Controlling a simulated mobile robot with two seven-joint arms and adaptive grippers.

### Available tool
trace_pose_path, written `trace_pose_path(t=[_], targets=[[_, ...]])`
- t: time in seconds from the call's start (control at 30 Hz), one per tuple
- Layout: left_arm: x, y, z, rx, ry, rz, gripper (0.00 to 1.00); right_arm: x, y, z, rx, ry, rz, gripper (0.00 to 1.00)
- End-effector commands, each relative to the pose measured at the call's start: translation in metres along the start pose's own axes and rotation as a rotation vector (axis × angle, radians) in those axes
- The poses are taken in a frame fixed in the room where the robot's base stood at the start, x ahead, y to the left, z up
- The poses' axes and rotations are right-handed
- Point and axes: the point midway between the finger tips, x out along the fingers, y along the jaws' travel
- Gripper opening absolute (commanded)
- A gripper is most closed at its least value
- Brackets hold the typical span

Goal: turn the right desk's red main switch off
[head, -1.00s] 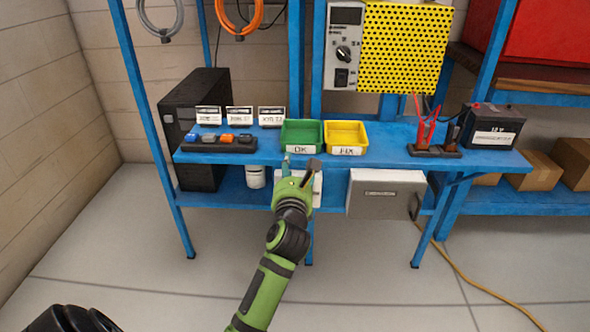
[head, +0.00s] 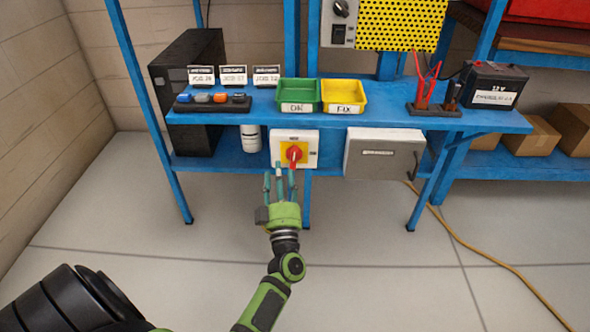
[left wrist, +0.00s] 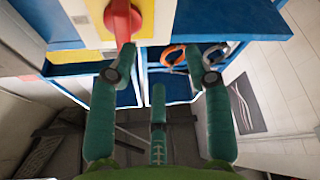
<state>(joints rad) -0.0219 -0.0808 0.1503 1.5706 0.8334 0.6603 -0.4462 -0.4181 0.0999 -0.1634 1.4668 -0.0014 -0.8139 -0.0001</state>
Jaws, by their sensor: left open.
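The red main switch (head: 294,153) is a rotary knob on a yellow plate on a white box (head: 278,139), under the front of the blue desk (head: 400,150). Its handle looks roughly upright. My left gripper (head: 280,172) is open and empty just below and in front of the switch, fingers pointing at it. One fingertip overlaps the knob's lower edge; I cannot tell if they touch. In the left wrist view the red switch (left wrist: 122,20) is at the top, beyond the spread fingers of my left gripper (left wrist: 158,70). My right gripper is not in view.
A grey metal box (head: 383,155) hangs right of the switch, and a white cylinder (head: 250,138) stands left of it. Green (head: 299,96) and yellow (head: 343,97) trays sit above on the desk. A yellow cable (head: 470,252) lies on the floor.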

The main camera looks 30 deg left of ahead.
Motion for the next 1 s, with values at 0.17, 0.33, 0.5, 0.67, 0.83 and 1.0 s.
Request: trace_pose_path(t=[0.17, 0.33, 0.5, 0.67, 0.83, 1.0], targets=[[-0.026, 0.008, 0.026, 0.429, -0.012, 0.121, 0.50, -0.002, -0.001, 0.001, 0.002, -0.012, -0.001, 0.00], [-0.034, 0.014, 0.035, 0.586, -0.006, 0.174, 0.50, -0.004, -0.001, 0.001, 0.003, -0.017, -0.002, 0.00], [-0.014, 0.019, 0.036, 0.594, -0.001, 0.177, 0.50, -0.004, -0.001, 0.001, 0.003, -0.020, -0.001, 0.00], [0.011, 0.022, 0.037, 0.592, -0.002, 0.177, 0.50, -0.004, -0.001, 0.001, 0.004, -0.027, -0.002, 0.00], [0.029, 0.025, 0.038, 0.591, -0.004, 0.176, 0.50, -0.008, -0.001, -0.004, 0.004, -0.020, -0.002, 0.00], [0.034, 0.026, 0.039, 0.591, -0.006, 0.175, 0.50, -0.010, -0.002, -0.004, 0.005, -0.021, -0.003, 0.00]])
